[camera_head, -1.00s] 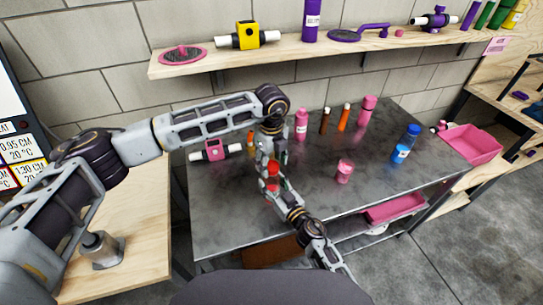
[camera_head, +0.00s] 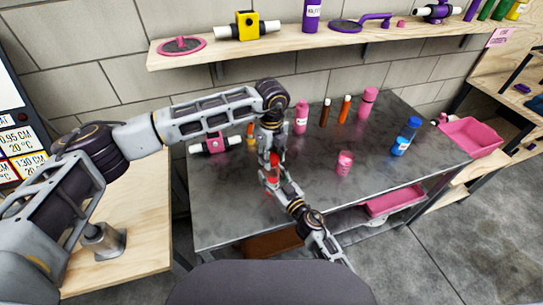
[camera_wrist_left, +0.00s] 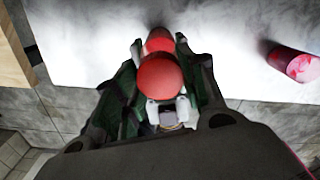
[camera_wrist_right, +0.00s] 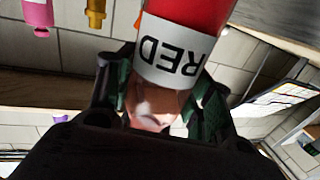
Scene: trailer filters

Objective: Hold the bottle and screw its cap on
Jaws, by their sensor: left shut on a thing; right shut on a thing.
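A red cap (camera_wrist_left: 160,76) is between the fingers of my left gripper (camera_head: 271,150), which comes down from above and is shut on it. A red bottle (camera_wrist_right: 190,25) with a white label reading RED is held by its pale lower part in my right gripper (camera_wrist_right: 155,105), which is shut on it. In the head view the bottle (camera_head: 272,174) is directly below the left gripper, above the table, and partly hidden by the grippers. In the left wrist view another red part shows just beyond the cap. I cannot tell whether cap and bottle touch.
The dark metal table (camera_head: 225,215) holds a pink jar (camera_head: 344,162), a blue bottle (camera_head: 405,136), a pink bottle (camera_head: 301,117) and slim tubes at the back. A pink bin (camera_head: 472,137) stands at the right. The table's front right is clear.

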